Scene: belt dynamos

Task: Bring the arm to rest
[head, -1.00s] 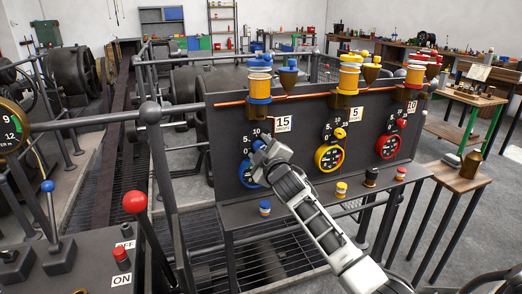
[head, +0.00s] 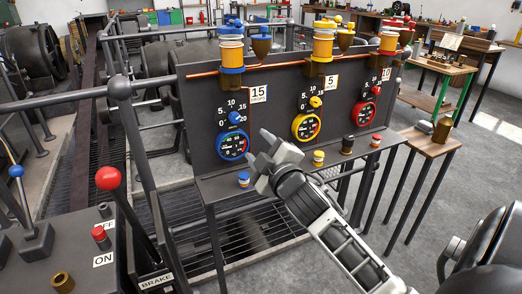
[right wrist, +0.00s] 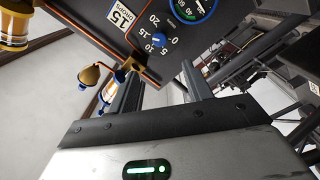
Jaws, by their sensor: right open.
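My right arm comes in from the lower right of the head view. Its right gripper (head: 258,162) is open and empty, in front of the dark panel (head: 197,130). It stands just right of the blue-ringed dial (head: 233,146) and above the blue-capped button (head: 244,179), apart from both as far as I can tell. In the right wrist view the two fingers stand apart with nothing between them, and the blue knob (right wrist: 158,40) of the panel shows beyond. My left gripper is not in view.
The panel also carries a yellow-ringed dial (head: 306,127), a red-ringed dial (head: 363,114) and oilers along its top. A red-knobbed lever (head: 109,178) stands at the left. A wooden stand (head: 432,146) is at the right, with open floor before it.

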